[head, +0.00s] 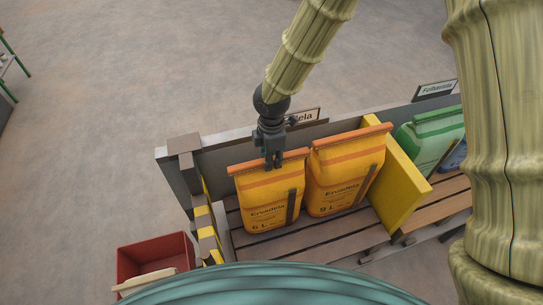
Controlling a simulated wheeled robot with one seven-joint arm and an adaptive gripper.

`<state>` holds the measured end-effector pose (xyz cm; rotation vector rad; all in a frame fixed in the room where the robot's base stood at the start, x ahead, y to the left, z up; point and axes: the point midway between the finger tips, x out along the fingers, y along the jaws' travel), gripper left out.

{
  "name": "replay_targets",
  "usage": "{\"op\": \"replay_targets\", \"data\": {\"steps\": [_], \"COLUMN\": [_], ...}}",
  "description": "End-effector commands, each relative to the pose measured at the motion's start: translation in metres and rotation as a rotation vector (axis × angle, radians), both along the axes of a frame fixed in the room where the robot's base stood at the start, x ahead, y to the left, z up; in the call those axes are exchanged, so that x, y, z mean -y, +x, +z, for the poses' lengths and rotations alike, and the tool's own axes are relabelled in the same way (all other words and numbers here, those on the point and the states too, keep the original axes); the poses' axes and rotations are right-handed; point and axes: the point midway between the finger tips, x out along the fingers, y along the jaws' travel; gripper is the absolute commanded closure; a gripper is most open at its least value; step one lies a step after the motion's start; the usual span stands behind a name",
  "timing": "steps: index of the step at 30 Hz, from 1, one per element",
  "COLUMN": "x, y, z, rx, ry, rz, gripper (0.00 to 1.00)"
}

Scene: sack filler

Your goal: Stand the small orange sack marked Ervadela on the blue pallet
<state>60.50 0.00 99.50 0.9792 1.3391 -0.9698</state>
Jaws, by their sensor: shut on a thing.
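The small orange sack (268,200), marked Ervadela with a smaller volume figure, stands upright on a slatted wooden deck. My gripper (274,164) reaches down from above and is shut on the sack's folded top edge, near its right part. A larger orange Ervadela sack (345,175), marked 9 L, stands just to the right, close to the small one. I see no blue pallet in this view.
A yellow divider (400,180) stands right of the larger sack, with a green sack (432,140) beyond it. A grey back wall (225,152) runs behind the sacks. A yellow-black striped edge (204,222) and a red bin (150,255) lie left. Open floor lies behind.

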Motion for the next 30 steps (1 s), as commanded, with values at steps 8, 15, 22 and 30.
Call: {"op": "replay_targets", "data": {"steps": [8, 15, 22, 30], "x": [0.0, 0.0, 0.0, 0.0], "y": [0.0, 0.0, 0.0, 0.0], "z": [-0.005, -0.005, -0.005, 0.006], "rx": [0.001, 0.001, 0.0, 0.001], "ry": [0.0, 0.0, 0.0, 0.0], "rz": [0.0, 0.0, 0.0, 0.0], "gripper": [1.0, 0.59, 0.56, 0.56]}}
